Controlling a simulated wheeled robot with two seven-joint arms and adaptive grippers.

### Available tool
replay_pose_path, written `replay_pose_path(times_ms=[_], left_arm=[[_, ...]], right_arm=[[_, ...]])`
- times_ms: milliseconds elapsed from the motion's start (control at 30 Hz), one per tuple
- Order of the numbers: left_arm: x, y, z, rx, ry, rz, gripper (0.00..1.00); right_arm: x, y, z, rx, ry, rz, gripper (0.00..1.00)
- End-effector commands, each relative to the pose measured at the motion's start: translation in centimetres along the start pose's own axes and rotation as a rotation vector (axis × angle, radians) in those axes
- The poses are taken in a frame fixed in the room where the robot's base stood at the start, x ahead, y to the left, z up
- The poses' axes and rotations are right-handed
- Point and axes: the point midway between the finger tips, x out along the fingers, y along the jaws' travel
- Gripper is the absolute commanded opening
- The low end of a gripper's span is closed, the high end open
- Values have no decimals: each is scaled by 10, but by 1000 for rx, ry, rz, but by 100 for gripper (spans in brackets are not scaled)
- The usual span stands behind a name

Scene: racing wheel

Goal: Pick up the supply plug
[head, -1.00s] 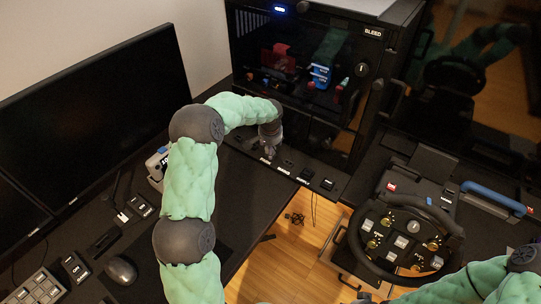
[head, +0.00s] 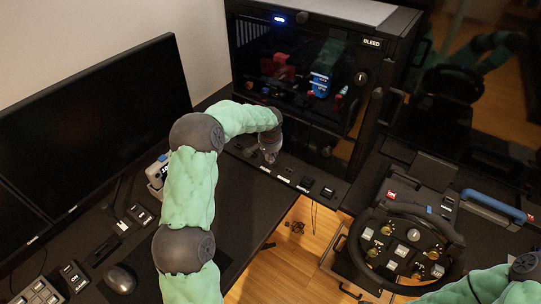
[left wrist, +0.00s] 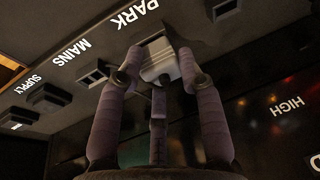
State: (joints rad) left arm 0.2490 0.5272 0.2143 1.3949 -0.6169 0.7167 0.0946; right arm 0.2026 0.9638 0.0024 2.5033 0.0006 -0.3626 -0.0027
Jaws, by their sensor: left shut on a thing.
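My left gripper (head: 268,150) reaches down to the black socket strip (head: 245,152) in front of the dark cabinet. In the left wrist view its fingers (left wrist: 160,58) are shut on a pale grey, box-shaped plug (left wrist: 157,62). The plug is at the PARK label, close against the strip. I cannot tell whether it is seated or just clear of it. In the head view my gripper hides the plug. Sockets marked MAINS (left wrist: 92,74) and SUPPLY (left wrist: 48,97) lie to its left in the left wrist view. My right gripper is out of frame.
A steering wheel (head: 461,240) stands at the right, with a blue-handled case (head: 492,206) behind it. A monitor (head: 110,130), a mouse (head: 121,279) and small key boxes are on the left desk. The cabinet (head: 300,75) rises behind the strip.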

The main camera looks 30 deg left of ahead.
Motion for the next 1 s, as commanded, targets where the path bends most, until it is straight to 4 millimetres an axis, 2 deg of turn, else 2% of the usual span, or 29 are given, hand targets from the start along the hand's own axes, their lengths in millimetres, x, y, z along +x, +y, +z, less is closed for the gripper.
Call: replay_pose_path(times_ms=[200,333,500,700,1000], left_arm=[[-30,-5,-8,-1,3,-1,14],[-57,4,1,1,4,-1,14],[-104,19,15,2,6,-1,14],[-130,44,44,3,2,0,14],[-155,66,68,1,2,-1,14]], right_arm=[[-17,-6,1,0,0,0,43],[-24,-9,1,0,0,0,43],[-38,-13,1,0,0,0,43],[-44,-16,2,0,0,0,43],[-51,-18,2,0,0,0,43]])
